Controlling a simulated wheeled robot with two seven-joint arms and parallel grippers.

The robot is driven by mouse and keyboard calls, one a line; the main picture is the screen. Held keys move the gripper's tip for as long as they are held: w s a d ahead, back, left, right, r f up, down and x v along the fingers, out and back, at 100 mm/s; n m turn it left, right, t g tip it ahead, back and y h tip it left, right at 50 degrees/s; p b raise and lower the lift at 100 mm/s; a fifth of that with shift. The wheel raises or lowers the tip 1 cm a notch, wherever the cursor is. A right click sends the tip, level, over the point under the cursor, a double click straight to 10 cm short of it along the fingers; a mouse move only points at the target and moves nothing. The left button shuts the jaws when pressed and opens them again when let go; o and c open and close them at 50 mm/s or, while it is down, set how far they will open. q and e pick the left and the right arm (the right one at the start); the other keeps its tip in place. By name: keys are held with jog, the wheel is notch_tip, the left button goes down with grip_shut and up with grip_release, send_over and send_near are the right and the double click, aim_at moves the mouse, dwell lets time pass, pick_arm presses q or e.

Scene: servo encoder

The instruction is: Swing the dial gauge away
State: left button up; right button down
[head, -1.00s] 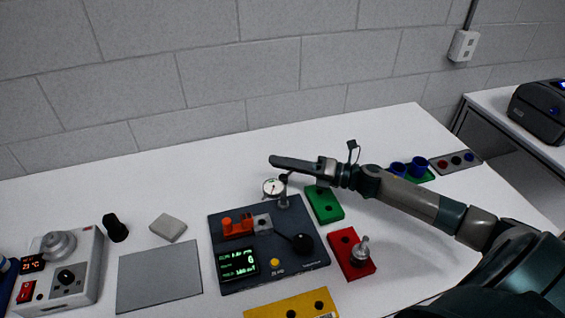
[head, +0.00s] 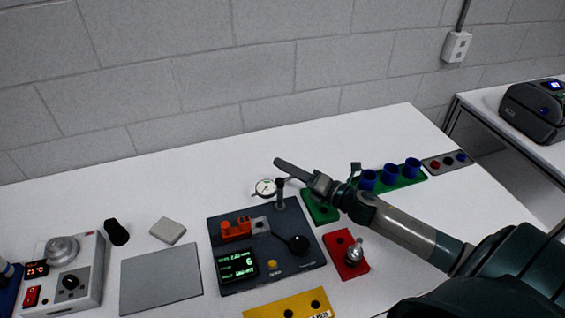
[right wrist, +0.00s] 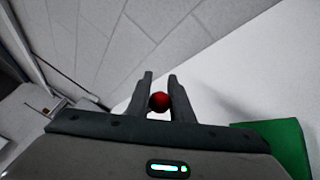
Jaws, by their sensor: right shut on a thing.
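The dial gauge (head: 265,188), with a round white face, is held on an arm at a dark post (head: 280,194) at the back edge of the dark fixture board (head: 222,285). My right gripper (head: 286,167) is behind and above the post, reaching in from the right. In the right wrist view, a red ball knob (right wrist: 159,101) sits between the fingers of my right gripper (right wrist: 160,88), which are shut on it. In the head view the gripper hides this knob. My left gripper is not in view.
A green block (head: 322,214) lies just right of the post, under my right arm. A red block (head: 338,245) with a metal knob and a green rack (head: 403,181) of blue cups lie further right. The table behind the gauge is clear.

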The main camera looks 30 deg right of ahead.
jog(key=shift+s+d+m+t+h+p, duration=0.2)
jog(key=shift+m+h, duration=0.15)
jog(key=shift+h, duration=0.25)
jog(key=shift+s+d+m+t+h+p, duration=0.1)
jog(key=shift+m+t+h+p, duration=0.1)
jog(key=shift+m+h, duration=0.3)
jog(key=c, duration=1.6)
grip_release()
jog(key=shift+o, duration=0.2)
jog(key=shift+s, duration=0.2)
jog(key=b+v, duration=0.6)
jog(key=v, duration=1.1)
